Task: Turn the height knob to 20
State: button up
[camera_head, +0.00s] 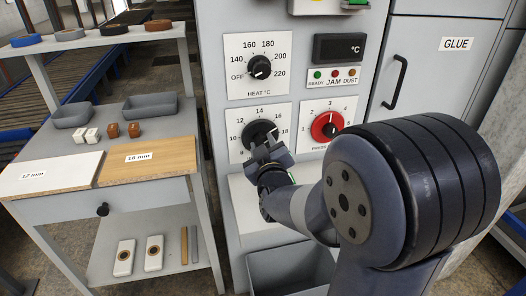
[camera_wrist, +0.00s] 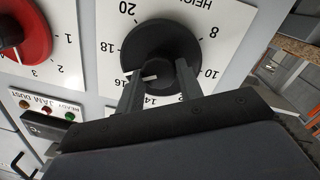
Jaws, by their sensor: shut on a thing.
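The black height knob (camera_head: 256,133) sits on a white dial plate on the grey machine front. My gripper (camera_head: 268,150) is at the knob, covering its lower right part in the head view. In the wrist view, which is upside down, the knob's black disc (camera_wrist: 158,42) shows, and the two fingers of my gripper (camera_wrist: 160,88) are closed on its raised middle. The white pointer line (camera_wrist: 143,78) points at about the 16 mark. The 20 mark (camera_wrist: 127,13) is clear to see in the wrist view.
The heat knob (camera_head: 260,67) is above, and the red pressure knob (camera_head: 327,126) is close on the right. A dark display (camera_head: 338,47) and small lamps are above that. A table with two boards (camera_head: 150,162) stands left.

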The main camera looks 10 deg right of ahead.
jog(key=m+b, duration=0.4)
jog(key=b, duration=0.2)
jog(key=m+b, duration=0.5)
jog(key=b, duration=0.1)
jog(key=m+y+b, duration=0.1)
jog(key=m+b, duration=0.4)
jog(key=b, duration=0.2)
jog(key=shift+d+g, duration=0.25)
jog(key=shift+g, duration=0.15)
jog(key=o, duration=1)
